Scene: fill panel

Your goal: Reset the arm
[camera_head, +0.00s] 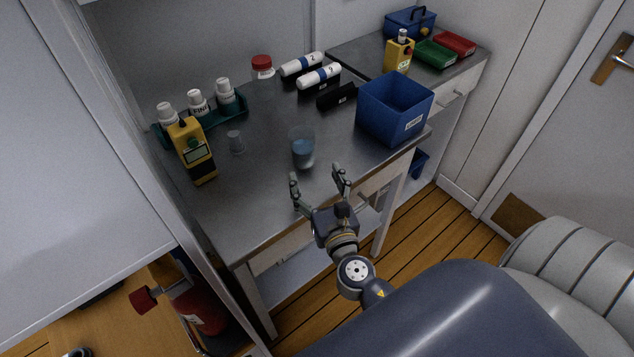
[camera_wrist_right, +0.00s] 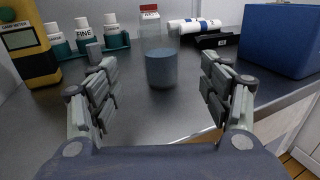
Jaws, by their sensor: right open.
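My right gripper (camera_head: 319,182) is open and empty at the front edge of the steel table, with its fingers pointing over the tabletop. It also shows in the right wrist view (camera_wrist_right: 160,95), with both fingers spread wide apart. A clear glass with bluish liquid (camera_head: 303,150) stands upright just beyond the fingertips. In the right wrist view the glass (camera_wrist_right: 160,66) is seen between the fingers but beyond them, apart from both.
A white panel (camera_head: 75,150) rises at left.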

